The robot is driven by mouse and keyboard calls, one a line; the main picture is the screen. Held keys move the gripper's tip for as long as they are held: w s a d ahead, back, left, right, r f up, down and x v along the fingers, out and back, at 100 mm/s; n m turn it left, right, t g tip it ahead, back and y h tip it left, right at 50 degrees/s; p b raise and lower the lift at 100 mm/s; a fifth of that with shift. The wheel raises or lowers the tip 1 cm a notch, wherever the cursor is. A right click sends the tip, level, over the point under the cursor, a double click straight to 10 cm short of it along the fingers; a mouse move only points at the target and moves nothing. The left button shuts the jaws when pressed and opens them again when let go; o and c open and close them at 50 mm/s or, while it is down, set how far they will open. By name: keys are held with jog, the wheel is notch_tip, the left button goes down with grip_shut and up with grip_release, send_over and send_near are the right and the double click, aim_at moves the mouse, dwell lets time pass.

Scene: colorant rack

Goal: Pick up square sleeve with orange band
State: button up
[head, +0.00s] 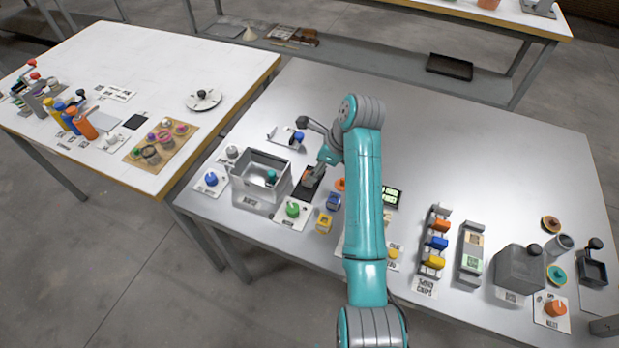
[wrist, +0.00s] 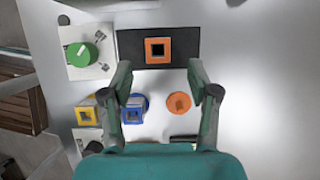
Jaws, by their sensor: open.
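In the wrist picture the sleeve lies between and just beyond the fingertips; I cannot tell the height gap. In the head view my gripper (head: 313,176) is over the dark pad (head: 306,189), and the sleeve is not clearly visible there.
A blue square sleeve (wrist: 134,107), a yellow square sleeve (wrist: 87,112) and an orange disc (wrist: 178,102) lie nearby. A green knob (wrist: 82,54) sits on a white card left of the pad. A grey open bin (head: 247,185) stands left of my gripper.

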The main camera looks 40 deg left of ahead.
jog(key=shift+x, duration=2.65)
jog(key=shift+s, duration=0.1)
jog(key=shift+c, duration=0.2)
jog(key=c, duration=0.9)
